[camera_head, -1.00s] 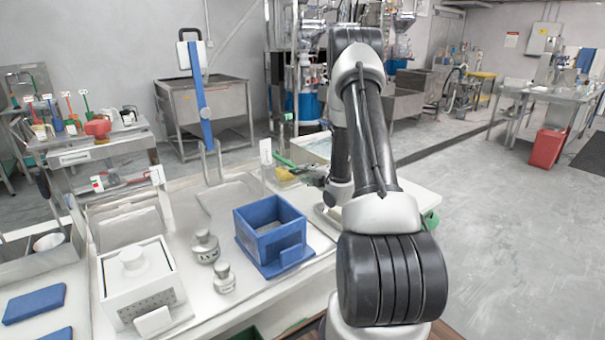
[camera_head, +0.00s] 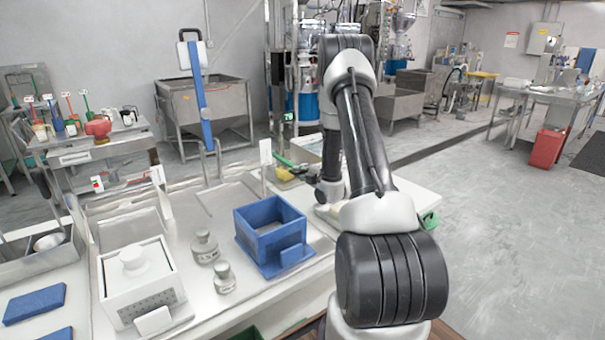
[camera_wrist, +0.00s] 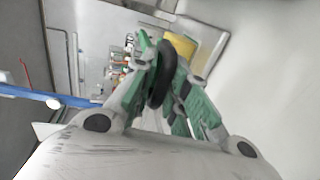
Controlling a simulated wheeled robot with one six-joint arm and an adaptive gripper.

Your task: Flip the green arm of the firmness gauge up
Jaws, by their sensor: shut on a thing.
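The green arm (camera_head: 287,162) of the gauge shows in the head view as a thin strip at the far right of the bench, left of my wrist. My gripper (camera_wrist: 168,85) shows in the wrist view with green-padded fingers closed around a dark round part (camera_wrist: 161,76). I cannot tell exactly how this part joins the green arm. In the head view my own arm hides most of the gauge and the fingertips.
A yellow item (camera_head: 285,174) lies by the green strip; a white label card (camera_head: 265,152) stands left of it. A blue open box (camera_head: 270,230), two metal weights (camera_head: 205,247) and a white lidded box (camera_head: 138,280) stand nearer. A blue upright (camera_head: 203,95) rises behind.

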